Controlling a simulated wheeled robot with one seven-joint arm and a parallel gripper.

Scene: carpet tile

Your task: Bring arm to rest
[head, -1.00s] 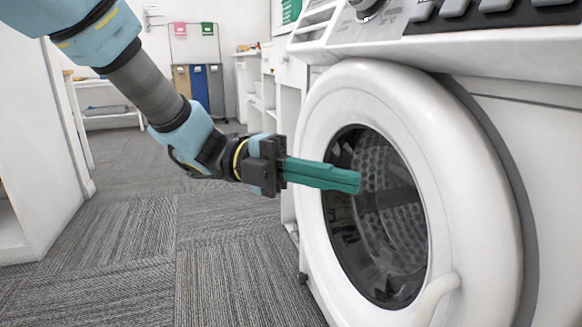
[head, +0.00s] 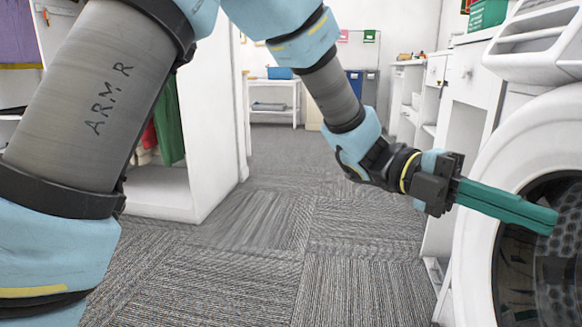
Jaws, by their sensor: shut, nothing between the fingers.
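My gripper (head: 549,221) is at the right of the head view, with its long green fingers together and nothing between them. It points right, in front of the washing machine (head: 472,215). The fingertips overlap the round door's dark glass (head: 540,268) in the picture; I cannot tell how near they are to it. My arm reaches across the top of the view, bent, with its thick grey and light blue links filling the left side.
A white open cabinet (head: 205,150) with hanging clothes stands at the left. Carpet tile floor (head: 250,250) lies free in the middle. White drawers (head: 455,130) stand beyond the machine. A low white table (head: 272,100) and bins (head: 366,88) are at the back.

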